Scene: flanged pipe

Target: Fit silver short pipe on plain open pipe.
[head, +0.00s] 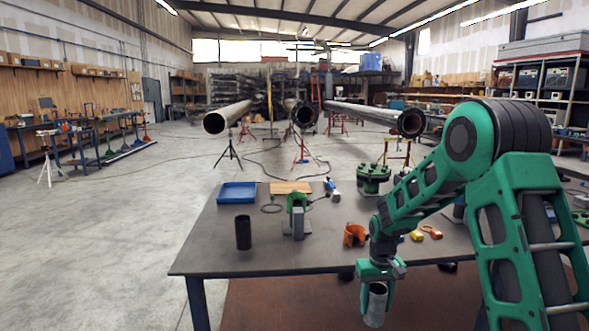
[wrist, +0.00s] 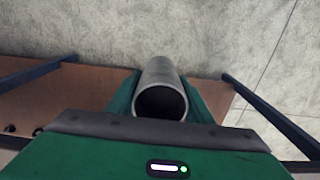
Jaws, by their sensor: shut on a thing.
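The silver short pipe (head: 375,307) hangs below my gripper (head: 378,284) in the head view, in front of the table's near edge. In the wrist view the silver short pipe (wrist: 160,75) sits between the green fingers of my gripper (wrist: 160,100), its open end facing the camera. My gripper is shut on it. Three long pipes rest on stands beyond the table. The left one (head: 230,116) is pale with a plain open end, apparently the plain open pipe. The middle (head: 303,113) and right (head: 385,116) pipes have darker, thicker-looking ends.
The table (head: 225,262) carries a blue tray (head: 237,193), a dark short pipe (head: 243,233), a green-and-grey tool (head: 297,217), an orange part (head: 354,235) and a green flanged part (head: 373,179). Tripod stands and floor cables lie beyond.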

